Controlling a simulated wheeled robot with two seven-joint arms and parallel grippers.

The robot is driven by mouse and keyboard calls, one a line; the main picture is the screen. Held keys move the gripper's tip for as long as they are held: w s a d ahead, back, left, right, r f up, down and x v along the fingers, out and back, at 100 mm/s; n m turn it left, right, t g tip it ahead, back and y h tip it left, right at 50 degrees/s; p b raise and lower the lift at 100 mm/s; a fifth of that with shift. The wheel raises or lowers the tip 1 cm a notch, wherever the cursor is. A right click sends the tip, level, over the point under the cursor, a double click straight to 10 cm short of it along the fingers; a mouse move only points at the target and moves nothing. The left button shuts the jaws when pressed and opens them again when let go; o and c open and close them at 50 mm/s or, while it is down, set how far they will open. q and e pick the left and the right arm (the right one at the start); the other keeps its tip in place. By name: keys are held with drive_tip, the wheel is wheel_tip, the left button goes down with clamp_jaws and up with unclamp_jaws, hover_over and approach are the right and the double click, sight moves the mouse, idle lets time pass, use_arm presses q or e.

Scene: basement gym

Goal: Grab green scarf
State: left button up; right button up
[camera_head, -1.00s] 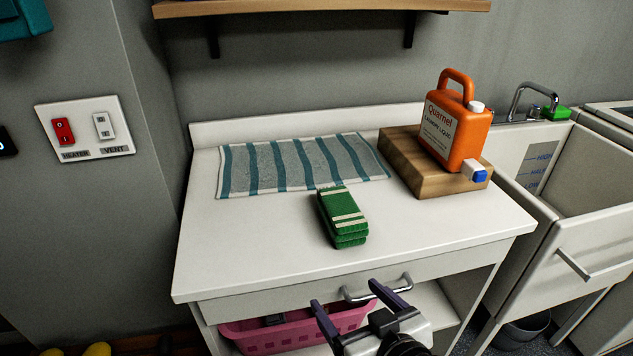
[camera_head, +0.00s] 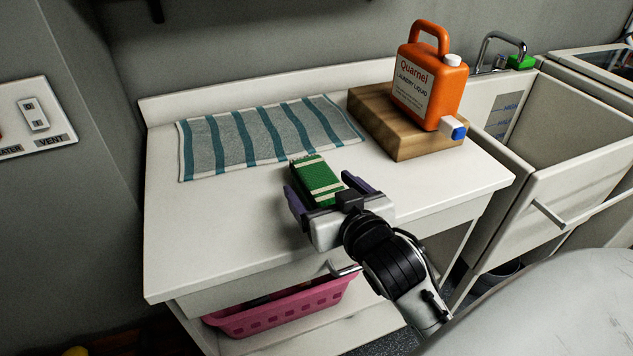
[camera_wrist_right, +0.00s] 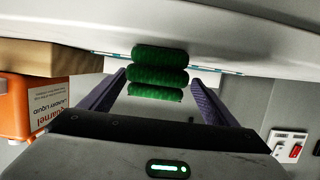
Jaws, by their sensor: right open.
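The folded green scarf (camera_head: 316,180) with pale stripes lies on the white counter, in front of the striped towel. My right gripper (camera_head: 326,189) is open at the scarf's near end, with one purple finger on each side of it in the head view. In the right wrist view the scarf (camera_wrist_right: 159,73) shows as stacked green folds between the two open fingers (camera_wrist_right: 158,92), towards their tips. I cannot tell whether the fingers touch it. The gripper body hides the scarf's near end in the head view. My left gripper is not in view.
A striped grey and teal towel (camera_head: 262,142) lies flat behind the scarf. An orange laundry jug (camera_head: 428,85) stands on a wooden block (camera_head: 395,140) to the right. A pink basket (camera_head: 280,308) sits below. The counter's left front (camera_head: 215,235) is clear.

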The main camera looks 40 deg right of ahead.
drive_tip(key=x, duration=0.4)
drive_tip(key=shift+s+d, duration=0.1)
drive_tip(key=shift+d, duration=0.15)
drive_tip(key=shift+r, duration=0.1)
drive_tip(key=c, duration=1.3)
